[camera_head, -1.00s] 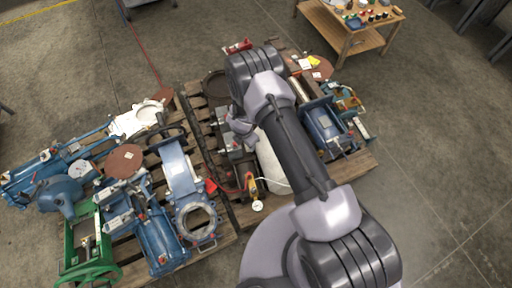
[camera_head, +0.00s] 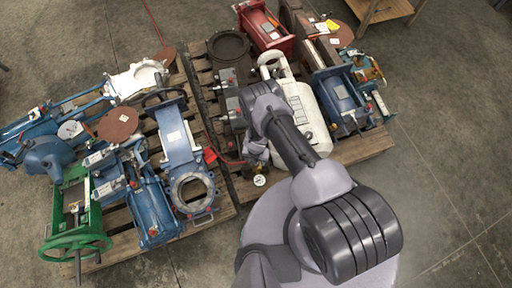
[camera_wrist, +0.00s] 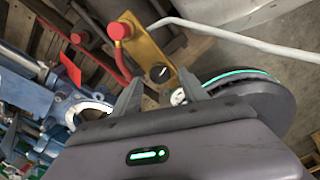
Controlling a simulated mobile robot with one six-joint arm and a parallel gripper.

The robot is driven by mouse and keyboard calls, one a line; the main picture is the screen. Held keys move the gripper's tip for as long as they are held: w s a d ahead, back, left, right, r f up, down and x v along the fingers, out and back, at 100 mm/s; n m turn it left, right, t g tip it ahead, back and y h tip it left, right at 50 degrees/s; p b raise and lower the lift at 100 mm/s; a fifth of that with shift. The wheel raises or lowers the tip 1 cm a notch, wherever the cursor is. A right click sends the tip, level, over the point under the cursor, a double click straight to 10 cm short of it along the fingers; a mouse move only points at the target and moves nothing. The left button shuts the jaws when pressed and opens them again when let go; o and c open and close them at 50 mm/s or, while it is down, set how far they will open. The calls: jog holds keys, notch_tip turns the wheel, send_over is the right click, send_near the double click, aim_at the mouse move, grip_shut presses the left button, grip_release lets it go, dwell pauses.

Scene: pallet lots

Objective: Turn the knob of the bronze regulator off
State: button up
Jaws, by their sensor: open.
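The bronze regulator (camera_wrist: 148,48) shows in the wrist view as a golden-brown body just beyond my fingertips. A red cap (camera_wrist: 119,31) is at its upper end, and a round black knob (camera_wrist: 160,72) with a light mark is on its face. My gripper (camera_wrist: 161,90) is open, its two fingers apart, with the black knob just past the gap between them; I see no contact. A white gauge (camera_wrist: 178,97) is partly hidden by the right finger. In the head view the gauge (camera_head: 260,180) shows below my gripper (camera_head: 256,150), and my arm hides most of the regulator.
A white tank (camera_head: 312,115) lies on the pallet to the right of my wrist. A blue valve (camera_head: 180,150) with a red tag is to the left. A green-framed machine (camera_head: 75,210) stands at far left. A pale hose (camera_wrist: 235,38) crosses the wrist view.

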notch_tip(320, 180, down, 2)
jog(key=shift+f+b, duration=0.1)
jog(key=shift+b, duration=0.55)
